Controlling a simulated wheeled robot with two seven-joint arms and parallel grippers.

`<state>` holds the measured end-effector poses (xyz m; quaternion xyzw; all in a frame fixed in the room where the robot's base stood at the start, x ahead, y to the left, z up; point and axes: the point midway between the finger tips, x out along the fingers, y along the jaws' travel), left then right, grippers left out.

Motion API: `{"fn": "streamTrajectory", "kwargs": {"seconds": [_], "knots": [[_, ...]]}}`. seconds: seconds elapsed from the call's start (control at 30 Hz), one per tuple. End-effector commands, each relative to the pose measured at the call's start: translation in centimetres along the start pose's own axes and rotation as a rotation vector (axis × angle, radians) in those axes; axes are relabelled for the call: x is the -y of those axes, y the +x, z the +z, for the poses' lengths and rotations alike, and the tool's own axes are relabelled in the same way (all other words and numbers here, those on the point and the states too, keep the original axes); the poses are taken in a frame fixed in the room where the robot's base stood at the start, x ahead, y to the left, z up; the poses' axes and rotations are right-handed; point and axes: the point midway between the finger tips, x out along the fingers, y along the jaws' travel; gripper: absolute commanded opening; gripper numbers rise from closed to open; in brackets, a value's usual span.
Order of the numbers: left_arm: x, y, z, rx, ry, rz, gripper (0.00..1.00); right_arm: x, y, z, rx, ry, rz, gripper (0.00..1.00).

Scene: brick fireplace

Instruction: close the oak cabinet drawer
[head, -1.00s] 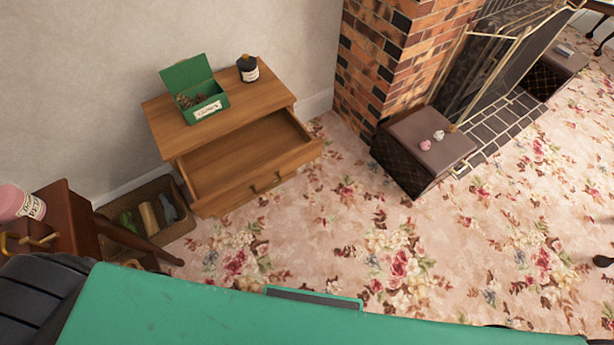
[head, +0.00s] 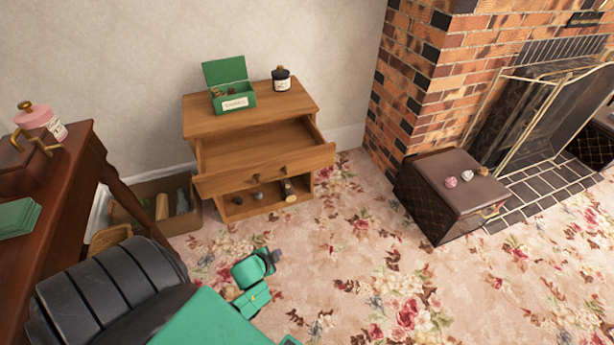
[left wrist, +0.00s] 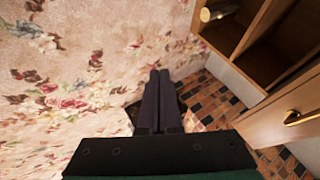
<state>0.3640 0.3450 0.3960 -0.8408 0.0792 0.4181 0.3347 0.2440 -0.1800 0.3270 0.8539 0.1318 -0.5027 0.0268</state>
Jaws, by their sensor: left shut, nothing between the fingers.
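The oak cabinet (head: 204,123) stands against the wall. Its drawer (head: 268,172) is pulled out, showing an empty interior, with dark knobs or a handle on the front. In the left wrist view the cabinet's drawer front (left wrist: 270,124) with a brass handle is at the right, and the open lower compartment is at the upper right. My left gripper (head: 276,256) is low over the carpet in front of the cabinet, apart from the drawer. Its fingers (left wrist: 159,76) are together and empty in the left wrist view. My right gripper is not in view.
A green box (head: 236,103) and dark jar (head: 281,84) stand on the cabinet top. A brown case (head: 452,205) stands right, by the brick fireplace (head: 420,80). Floral carpet (head: 350,260) between is free.

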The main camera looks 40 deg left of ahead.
Motion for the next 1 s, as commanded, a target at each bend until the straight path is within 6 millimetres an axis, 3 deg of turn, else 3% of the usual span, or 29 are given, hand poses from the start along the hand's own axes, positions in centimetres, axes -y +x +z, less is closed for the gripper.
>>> {"fn": "streamTrajectory", "kwargs": {"seconds": [0.03,0.2,0.27,0.4,0.5,0.63,1.0], "knots": [[0.9,2.0,-0.4,-0.038,0.043,-0.05,0.0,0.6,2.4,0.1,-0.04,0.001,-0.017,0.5],[8.1,3.2,-5.5,-0.19,0.278,-0.312,0.0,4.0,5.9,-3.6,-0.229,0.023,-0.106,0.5],[10.8,2.3,-7.9,-0.245,0.39,-0.441,0.0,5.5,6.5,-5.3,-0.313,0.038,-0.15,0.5],[14.7,-2.6,-12.8,-0.323,0.601,-0.696,0.0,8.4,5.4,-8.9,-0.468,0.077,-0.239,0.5],[15.9,-5.3,-14.6,-0.342,0.674,-0.789,0.0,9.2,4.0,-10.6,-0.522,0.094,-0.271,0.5],[16.8,-6.2,-15.8,-0.348,0.693,-0.815,0.0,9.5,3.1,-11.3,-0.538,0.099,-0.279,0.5],[20.9,-1.4,-19.5,-0.345,0.689,-0.813,0.0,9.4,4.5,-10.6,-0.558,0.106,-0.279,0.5]]}}
